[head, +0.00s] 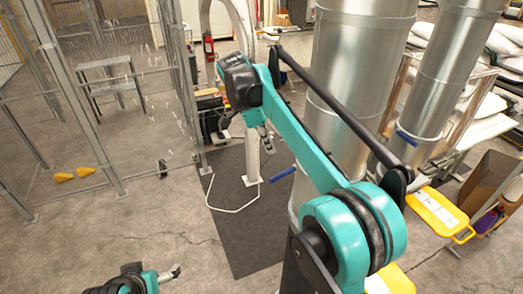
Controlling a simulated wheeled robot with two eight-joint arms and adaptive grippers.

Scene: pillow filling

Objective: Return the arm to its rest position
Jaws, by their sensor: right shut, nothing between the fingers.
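My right arm comes in from the lower right, rises in teal links to a dark elbow near the top middle, and bends down to the wrist. My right gripper (267,145) hangs below that elbow, in front of a pale curved post. It is small in the view, shut and empty. My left gripper (174,272) shows low at the left, at the end of a teal and black wrist cut off by the bottom edge. Its fingers are too small to read. It is over bare floor, apart from any object.
Large metal cylinders (365,50) stand close behind my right arm. A blue handle (283,174) sticks out at the left of the nearer one. Yellow panels (440,212) and a cardboard box (490,180) are at the right.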

